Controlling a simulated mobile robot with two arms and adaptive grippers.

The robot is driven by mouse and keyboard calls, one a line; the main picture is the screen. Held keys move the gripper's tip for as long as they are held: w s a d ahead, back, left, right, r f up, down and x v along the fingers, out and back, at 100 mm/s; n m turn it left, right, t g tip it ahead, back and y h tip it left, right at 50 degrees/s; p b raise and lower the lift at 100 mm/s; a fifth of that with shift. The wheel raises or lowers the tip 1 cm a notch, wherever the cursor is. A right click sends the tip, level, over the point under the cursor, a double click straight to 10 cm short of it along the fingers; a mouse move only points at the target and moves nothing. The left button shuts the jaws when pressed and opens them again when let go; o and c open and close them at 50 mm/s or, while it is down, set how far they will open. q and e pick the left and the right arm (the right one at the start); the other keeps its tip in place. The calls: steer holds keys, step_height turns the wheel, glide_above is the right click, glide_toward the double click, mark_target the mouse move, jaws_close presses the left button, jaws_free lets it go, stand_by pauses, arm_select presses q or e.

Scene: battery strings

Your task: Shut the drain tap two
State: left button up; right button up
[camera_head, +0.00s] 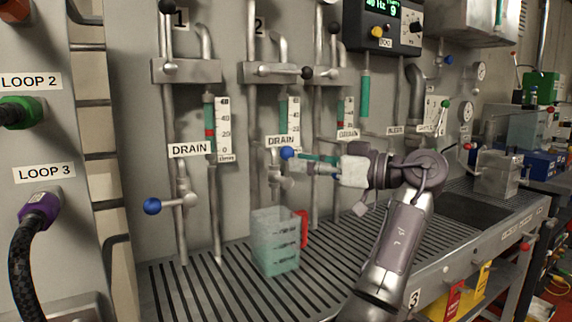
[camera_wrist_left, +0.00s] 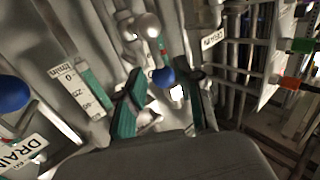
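Drain tap two is the silver valve (camera_head: 275,173) below the second DRAIN label (camera_head: 281,140), with a blue ball on its handle (camera_head: 287,153). My left gripper (camera_head: 308,163) reaches it from the right, its teal-padded fingertips close beside the ball. In the left wrist view the handle's blue ball (camera_wrist_left: 164,76) shows between the two spread fingers (camera_wrist_left: 162,100), near the tips. I see no grip on it; contact is unclear. My gripper hides part of the valve. My right gripper is not in view.
The first drain tap's blue-ended handle (camera_head: 152,206) points left. A clear greenish container (camera_head: 275,245) stands on the slatted bench below tap two, a red piece (camera_head: 304,228) beside it. Vertical pipes and flow gauges (camera_head: 222,125) line the wall close to my gripper.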

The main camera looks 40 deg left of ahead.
arm_select(q)
steer(key=shift+s+a, duration=0.2)
steer(key=shift+a, duration=0.8)
steer(key=shift+s+a, duration=0.2)
steer(key=shift+a, duration=0.75)
jaws_close()
